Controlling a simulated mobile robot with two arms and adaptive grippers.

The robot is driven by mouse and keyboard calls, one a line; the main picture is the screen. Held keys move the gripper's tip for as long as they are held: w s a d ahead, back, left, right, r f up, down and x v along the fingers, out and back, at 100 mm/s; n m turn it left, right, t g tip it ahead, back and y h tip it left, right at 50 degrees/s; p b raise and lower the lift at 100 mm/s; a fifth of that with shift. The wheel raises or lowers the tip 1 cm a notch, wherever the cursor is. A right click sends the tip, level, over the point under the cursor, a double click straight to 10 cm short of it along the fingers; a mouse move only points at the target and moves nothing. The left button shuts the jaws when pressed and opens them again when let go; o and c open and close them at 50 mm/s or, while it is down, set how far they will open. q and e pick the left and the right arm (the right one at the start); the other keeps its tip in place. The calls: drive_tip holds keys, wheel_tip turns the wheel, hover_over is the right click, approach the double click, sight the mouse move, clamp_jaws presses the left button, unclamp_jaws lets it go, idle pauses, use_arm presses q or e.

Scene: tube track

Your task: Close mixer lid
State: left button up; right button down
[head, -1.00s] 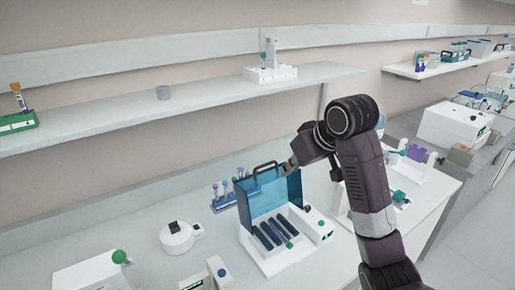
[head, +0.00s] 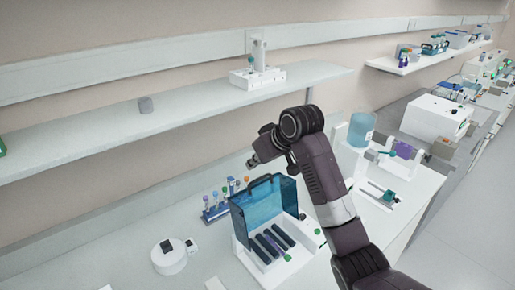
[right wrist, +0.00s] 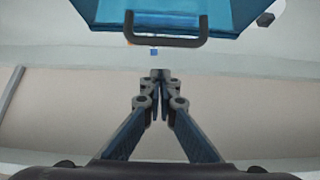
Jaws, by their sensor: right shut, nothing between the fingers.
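The mixer (head: 298,250) is a white device on the bench with several dark slots in its bed. Its transparent blue lid (head: 263,211) stands open and upright at the back, with a dark handle (head: 264,180) on its top edge. My right gripper (head: 252,163) is above the lid, near the handle and apart from it. In the right wrist view, the shut, empty fingertips (right wrist: 160,75) point toward the handle (right wrist: 152,42), with a gap between them. The blue lid (right wrist: 165,12) shows beyond at the top. My left gripper is not in view.
A blue tube rack (head: 216,212) stands behind and left of the mixer. A round white device (head: 169,262) is at the left. A blue container (head: 361,130) and other equipment stand at the right. The wall shelf (head: 190,110) runs above the bench.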

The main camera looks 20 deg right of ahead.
drive_tip(key=shift+s+d+f+p, duration=0.1)
drive_tip(key=shift+s+d+p, duration=0.15)
drive_tip(key=shift+s, duration=0.3)
drive_tip(key=shift+s+d+p, duration=0.15)
drive_tip(key=shift+s+d, duration=0.1)
drive_tip(key=shift+s, duration=0.3)
drive_tip(key=shift+s+d+f, duration=0.1)
drive_tip(key=shift+s+f, duration=0.15)
drive_tip(key=shift+s, duration=0.15)
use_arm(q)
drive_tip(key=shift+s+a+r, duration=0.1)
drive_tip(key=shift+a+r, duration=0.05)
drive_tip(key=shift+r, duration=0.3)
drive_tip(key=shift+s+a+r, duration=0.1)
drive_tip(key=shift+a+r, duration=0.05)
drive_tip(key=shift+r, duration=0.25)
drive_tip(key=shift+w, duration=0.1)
